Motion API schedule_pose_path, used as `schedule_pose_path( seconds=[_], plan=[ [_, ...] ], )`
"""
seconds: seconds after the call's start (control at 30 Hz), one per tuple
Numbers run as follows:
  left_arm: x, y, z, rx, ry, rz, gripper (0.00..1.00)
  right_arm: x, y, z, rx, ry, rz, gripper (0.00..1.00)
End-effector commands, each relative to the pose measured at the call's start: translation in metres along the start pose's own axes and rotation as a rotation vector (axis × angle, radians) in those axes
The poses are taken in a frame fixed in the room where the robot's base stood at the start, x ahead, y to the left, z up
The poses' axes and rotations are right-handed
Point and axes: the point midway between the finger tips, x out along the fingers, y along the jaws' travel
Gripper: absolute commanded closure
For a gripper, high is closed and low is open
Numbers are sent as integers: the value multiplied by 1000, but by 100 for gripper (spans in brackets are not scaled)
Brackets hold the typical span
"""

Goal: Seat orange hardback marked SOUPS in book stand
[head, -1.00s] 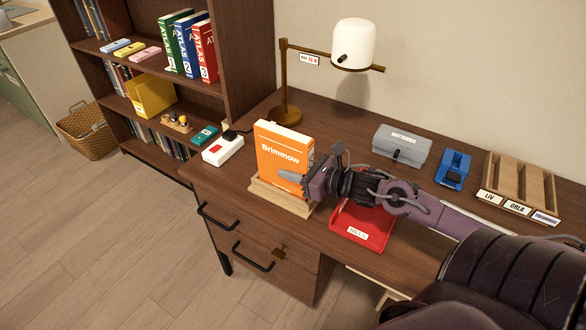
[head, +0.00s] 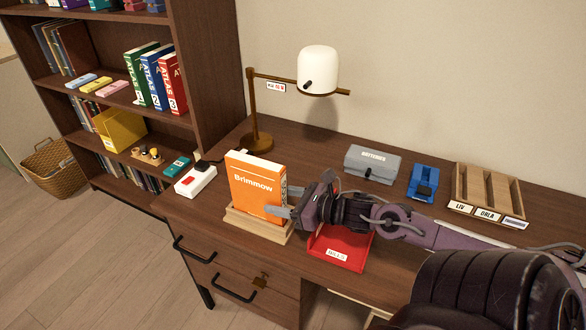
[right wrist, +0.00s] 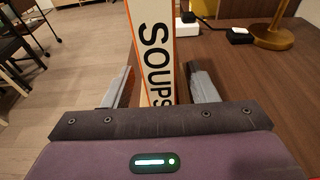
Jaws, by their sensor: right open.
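The orange hardback (head: 257,183) stands upright in the light wooden book stand (head: 245,223) near the desk's front left; its cover reads Brimmow. In the right wrist view its white spine (right wrist: 155,50) reads SOUPS. My right gripper (head: 284,203) is open at the book's right side, with one finger on each side of the spine. In the right wrist view, gaps show between the book and both fingers (right wrist: 161,88). The lower part of the spine is hidden behind the gripper body. My left gripper is not in view.
A red tray (head: 345,250) lies under my right arm. A white box with a red switch (head: 195,181) and a lamp (head: 257,143) stand left of and behind the stand. A grey case (head: 372,164), a blue item (head: 423,183) and a wooden sorter (head: 487,190) line the back right.

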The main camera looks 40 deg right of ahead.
Motion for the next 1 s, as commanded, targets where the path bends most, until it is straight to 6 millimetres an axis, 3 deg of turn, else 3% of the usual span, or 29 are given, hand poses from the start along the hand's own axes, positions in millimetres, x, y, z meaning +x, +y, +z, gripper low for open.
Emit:
schedule_pose_path(
  seconds=[0.13,0.33,1.0],
  plan=[
    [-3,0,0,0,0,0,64,-20,0,0,2,2,-1,47],
    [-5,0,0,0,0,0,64,-34,0,1,-1,-1,-1,47],
    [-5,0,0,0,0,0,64,-36,0,1,-2,-2,0,47]
  ],
)
